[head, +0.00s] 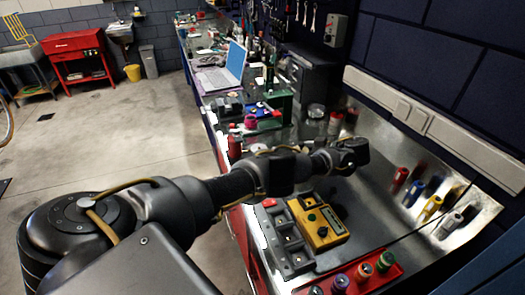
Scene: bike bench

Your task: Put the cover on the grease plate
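My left arm comes in from the lower left and reaches across over the metal workbench. Its dark end, with the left gripper (346,168), is over the back part of the bench. The fingers are small and dark there, so I cannot tell whether they are open or shut or hold anything. I cannot make out the grease plate or its cover; the arm hides part of the bench. My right gripper is not in view.
A yellow device (320,224) and a grey compartment tray (268,226) lie in front of the arm. A red tray (393,278) holds several round pots. Several coloured tubes (431,208) stand along the shiny back wall. A laptop (236,61) is farther along.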

